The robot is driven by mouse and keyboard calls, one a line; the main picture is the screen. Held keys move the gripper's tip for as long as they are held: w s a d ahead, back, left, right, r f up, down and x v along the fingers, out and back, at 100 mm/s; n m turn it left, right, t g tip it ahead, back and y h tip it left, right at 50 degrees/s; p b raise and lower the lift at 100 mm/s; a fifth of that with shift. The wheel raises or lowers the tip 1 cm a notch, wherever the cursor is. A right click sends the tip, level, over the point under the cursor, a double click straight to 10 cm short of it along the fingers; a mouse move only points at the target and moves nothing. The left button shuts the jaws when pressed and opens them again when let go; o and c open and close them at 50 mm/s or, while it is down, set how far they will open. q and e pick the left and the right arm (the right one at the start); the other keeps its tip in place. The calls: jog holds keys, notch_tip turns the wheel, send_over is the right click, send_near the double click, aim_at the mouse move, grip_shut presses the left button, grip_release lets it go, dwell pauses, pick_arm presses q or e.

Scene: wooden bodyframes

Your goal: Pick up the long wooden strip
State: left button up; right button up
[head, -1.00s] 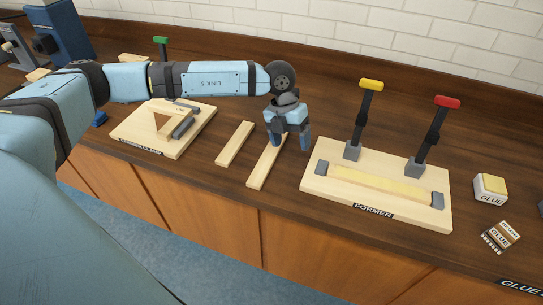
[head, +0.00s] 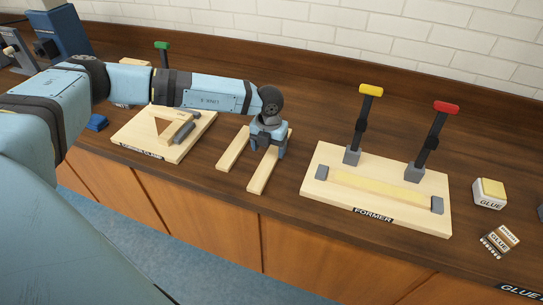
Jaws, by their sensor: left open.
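Two pale wooden strips lie side by side on the dark bench in the head view. The right strip (head: 262,173) looks like the longer one, and its far part is partly hidden behind my gripper. The left strip (head: 233,149) lies just beside it. My left gripper (head: 268,151) points down over the right strip, with its fingers apart around or just above it. I cannot tell whether the fingers touch the strip. My right gripper is not in view.
The former board (head: 330,202) with yellow-handled (head: 370,91) and red-handled (head: 446,107) clamps stands to the right. A corner clamp board (head: 198,130) is at left.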

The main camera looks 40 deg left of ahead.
aim_at(270, 159)
pick_arm(q)
jog(key=shift+d+f, duration=0.15)
jog(key=shift+f, duration=1.75)
jog(key=c, duration=1.1)
jog(key=shift+o, duration=0.2)
jog(key=shift+r, duration=0.1)
